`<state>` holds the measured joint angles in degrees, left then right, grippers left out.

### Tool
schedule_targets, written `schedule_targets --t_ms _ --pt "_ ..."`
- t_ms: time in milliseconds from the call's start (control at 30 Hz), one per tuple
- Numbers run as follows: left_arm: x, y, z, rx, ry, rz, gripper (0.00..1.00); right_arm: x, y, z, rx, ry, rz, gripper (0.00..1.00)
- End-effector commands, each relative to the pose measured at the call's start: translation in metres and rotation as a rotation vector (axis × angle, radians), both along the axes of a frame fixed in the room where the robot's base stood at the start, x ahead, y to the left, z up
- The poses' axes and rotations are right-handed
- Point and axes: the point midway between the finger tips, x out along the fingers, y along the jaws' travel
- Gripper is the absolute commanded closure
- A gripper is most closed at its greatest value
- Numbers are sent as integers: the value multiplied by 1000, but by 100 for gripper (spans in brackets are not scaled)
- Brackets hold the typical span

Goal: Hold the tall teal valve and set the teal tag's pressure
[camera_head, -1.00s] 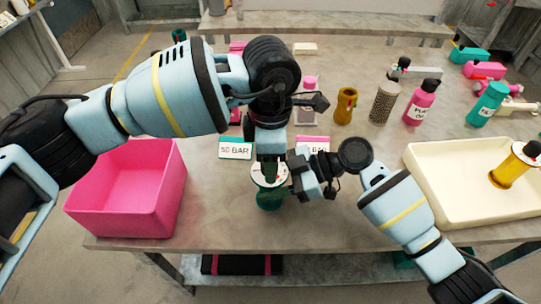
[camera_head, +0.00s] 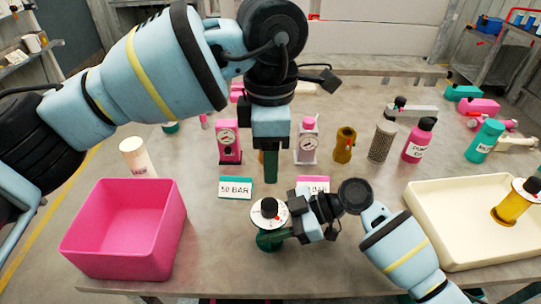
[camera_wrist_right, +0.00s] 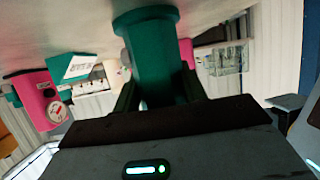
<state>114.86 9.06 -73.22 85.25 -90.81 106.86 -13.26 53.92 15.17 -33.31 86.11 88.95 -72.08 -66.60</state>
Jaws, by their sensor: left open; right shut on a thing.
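The tall teal valve (camera_head: 268,243) stands upright near the table's front edge, with a white dial and a black knob on top. My right gripper (camera_head: 290,233) is shut on its body from the right; the valve's teal body also fills the middle of the right wrist view (camera_wrist_right: 155,60) between the fingers. My left gripper (camera_head: 270,165) is open and points down, above and apart from the dial. The teal tag (camera_head: 235,187) reads "50 BAR" and stands behind the valve to the left. The dial's setting is too small to read.
A pink tag (camera_head: 313,184) stands behind my right gripper, partly hidden. A pink bin (camera_head: 125,230) is at the left and a cream tray (camera_head: 440,225) at the right. Pink gauge pump (camera_head: 229,142), brown valve (camera_head: 344,146) and bottles stand further back.

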Motion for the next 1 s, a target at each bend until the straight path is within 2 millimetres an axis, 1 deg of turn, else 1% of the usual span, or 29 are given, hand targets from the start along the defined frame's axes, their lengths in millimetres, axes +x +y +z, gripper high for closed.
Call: schedule_targets --t_ms 167,200,300,400,667,767,867,1000 --pt "0 0 0 0 -1 0 46 0 0 0 0 0 1 93" --pt "0 0 0 0 -1 0 46 0 0 0 0 0 1 57" --pt "0 0 0 0 -1 0 46 0 0 0 0 0 1 44" --pt "0 0 0 0 -1 0 46 0 0 0 0 0 1 33" --pt "0 0 0 -1 -1 0 46 0 -1 0 0 0 0 33" --pt "0 0 0 0 -1 0 46 1 -5 2 0 1 -1 33" --pt "0 0 0 0 -1 0 46 2 -17 6 -2 0 -3 33" --pt "0 0 0 0 -1 0 46 5 -41 16 -3 -1 -3 33"
